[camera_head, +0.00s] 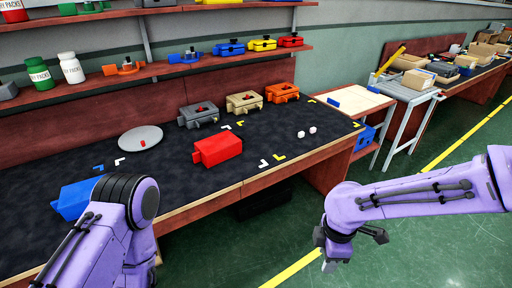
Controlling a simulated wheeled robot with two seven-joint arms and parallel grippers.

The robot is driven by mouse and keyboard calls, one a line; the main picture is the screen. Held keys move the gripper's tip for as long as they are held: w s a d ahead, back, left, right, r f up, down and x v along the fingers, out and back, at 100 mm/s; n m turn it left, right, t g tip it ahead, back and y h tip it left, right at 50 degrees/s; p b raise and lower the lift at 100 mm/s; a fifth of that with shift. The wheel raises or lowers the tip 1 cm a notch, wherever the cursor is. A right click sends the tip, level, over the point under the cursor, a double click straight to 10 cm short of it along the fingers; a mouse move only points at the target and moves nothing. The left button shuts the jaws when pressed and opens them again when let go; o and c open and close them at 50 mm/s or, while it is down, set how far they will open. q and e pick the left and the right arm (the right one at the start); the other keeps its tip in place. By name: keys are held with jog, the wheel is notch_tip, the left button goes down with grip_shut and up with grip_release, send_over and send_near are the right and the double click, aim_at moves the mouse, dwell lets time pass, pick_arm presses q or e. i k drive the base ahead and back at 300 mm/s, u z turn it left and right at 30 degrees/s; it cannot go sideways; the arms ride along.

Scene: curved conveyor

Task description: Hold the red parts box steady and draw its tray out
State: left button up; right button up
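The red parts box (217,148) sits on the dark bench top (262,168), near the middle of the view. It has a small protruding piece at its left end. I cannot make out a separate tray edge on it. My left arm comes in at the lower left, but its gripper is not visible. My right gripper (332,258) hangs over the green floor in front of the bench, well to the right of and below the red box. It is apart from everything, and its finger opening is unclear.
Grey, beige and orange boxes (283,93) line the back of the bench. A grey disc (141,139) lies left of the red box, a blue box (75,199) near the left arm. Two white cubes (312,130) and corner marks lie to the right.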

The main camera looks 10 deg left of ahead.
aim_at(212, 151)
jog(key=z, duration=0.2)
jog(key=k, duration=0.35)
jog(key=z, duration=0.8)
jog(key=i, duration=1.2)
jog(key=u, duration=0.8)
jog(key=i, duration=0.85)
jog(key=u, duration=1.5)
jog(key=i, duration=0.95)
jog(key=u, duration=0.15)
